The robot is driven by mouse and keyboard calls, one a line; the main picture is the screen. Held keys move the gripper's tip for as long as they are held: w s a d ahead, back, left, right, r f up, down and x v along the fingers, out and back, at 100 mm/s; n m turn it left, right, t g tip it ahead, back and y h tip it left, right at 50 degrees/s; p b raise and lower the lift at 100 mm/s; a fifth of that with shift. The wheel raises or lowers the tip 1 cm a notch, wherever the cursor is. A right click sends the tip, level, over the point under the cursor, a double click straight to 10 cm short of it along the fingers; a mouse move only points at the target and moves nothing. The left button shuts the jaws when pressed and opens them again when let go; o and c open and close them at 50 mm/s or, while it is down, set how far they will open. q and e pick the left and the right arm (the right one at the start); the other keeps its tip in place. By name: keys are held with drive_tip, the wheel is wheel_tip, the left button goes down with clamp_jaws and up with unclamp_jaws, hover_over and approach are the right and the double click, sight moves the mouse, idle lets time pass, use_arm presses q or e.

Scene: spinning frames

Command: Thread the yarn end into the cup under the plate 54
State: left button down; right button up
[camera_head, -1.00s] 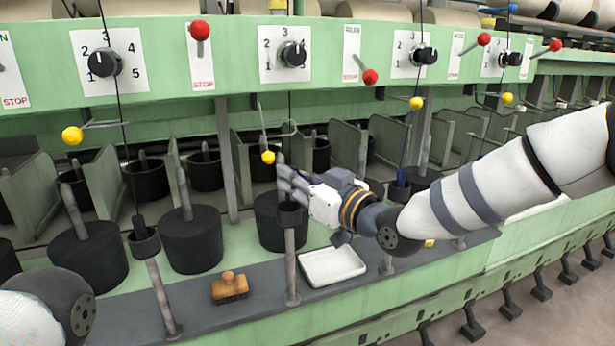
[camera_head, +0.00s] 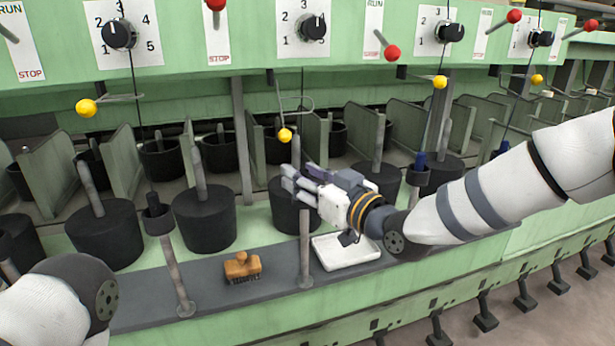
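No plate number 54 is in view. The middle post (camera_head: 305,250) stands in front of a black pot (camera_head: 283,213); its small cup is hidden behind my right gripper (camera_head: 287,184). A thin dark yarn (camera_head: 302,85) hangs from above past a wire guide and reaches down to the fingers. Its end is hidden. The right fingers point left at the top of the post; whether they are parted or shut on the yarn is not clear. My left gripper is out of view; only part of my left arm shows at lower left.
A wooden brush (camera_head: 242,266) and a white tray (camera_head: 345,251) lie on the grey ledge (camera_head: 210,294) either side of the middle post. A yellow ball (camera_head: 285,135) hangs just above the gripper.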

drive_tip(key=v, duration=1.2)
drive_tip(key=s+d+f+m+g+h, duration=0.25)
drive_tip(key=s+f, duration=0.35)
drive_tip(key=f, duration=0.3)
drive_tip(key=s+d+f+m+g+h+p, duration=0.1)
drive_tip(key=s+f+g+h, duration=0.15)
drive_tip(key=s+f, duration=0.55)
drive_tip(key=s+d+f+m+g+h, duration=0.15)
drive_tip(key=s+f+g, duration=0.3)
drive_tip(key=f, duration=0.55)
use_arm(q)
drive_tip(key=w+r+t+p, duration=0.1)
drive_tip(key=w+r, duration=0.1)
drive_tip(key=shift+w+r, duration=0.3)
use_arm(e)
drive_tip(key=s+d+f+m+g+h, duration=0.1)
drive_tip(key=s+d+f+g, duration=0.1)
drive_tip(key=s, duration=0.7)
drive_tip(key=s+d+f+m+g+h, duration=0.1)
drive_tip(key=s+d, duration=0.3)
drive_tip(key=s, duration=0.5)
drive_tip(key=s+d+f+m+g+h, duration=0.1)
drive_tip(key=s+d+f+g+h, duration=0.1)
drive_tip(key=s, duration=0.7)
drive_tip(key=shift+d+f+g, duration=0.7)
drive_tip(key=shift+d+g, duration=0.25)
drive_tip(key=shift+g, duration=0.1)
